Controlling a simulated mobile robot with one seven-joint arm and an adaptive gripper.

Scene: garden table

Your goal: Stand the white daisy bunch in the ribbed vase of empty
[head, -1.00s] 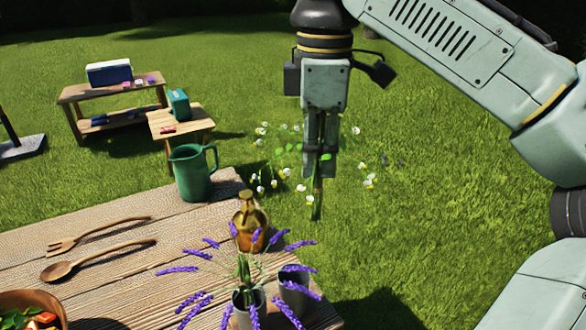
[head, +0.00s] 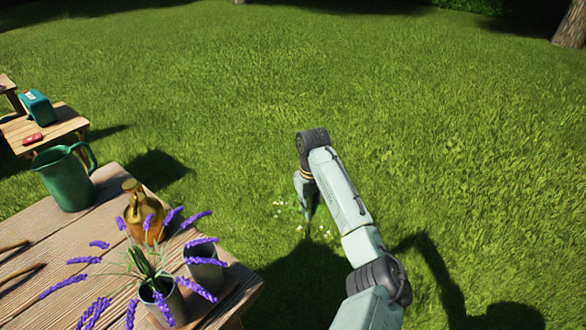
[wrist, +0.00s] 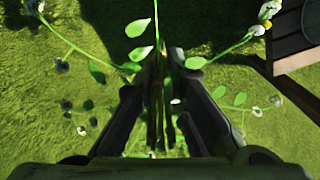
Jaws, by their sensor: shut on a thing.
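My gripper (head: 307,208) is out over the grass, to the right of the table. In the wrist view my gripper (wrist: 168,75) is shut on the green stems of the white daisy bunch (wrist: 157,110). Its leaves and small white flowers spread around the fingers. In the head view the daisy bunch (head: 279,203) is small and partly hidden by the gripper. A grey vase (head: 204,272) stands near the table's right edge, behind lavender sprigs; I cannot make out ribs or see inside it. A second grey vase (head: 162,304) beside it holds purple lavender.
The wooden table (head: 75,245) is at lower left and carries a green pitcher (head: 66,180) and an amber bottle (head: 143,212). A table edge (wrist: 293,50) shows at upper right in the wrist view. Open grass lies around the arm.

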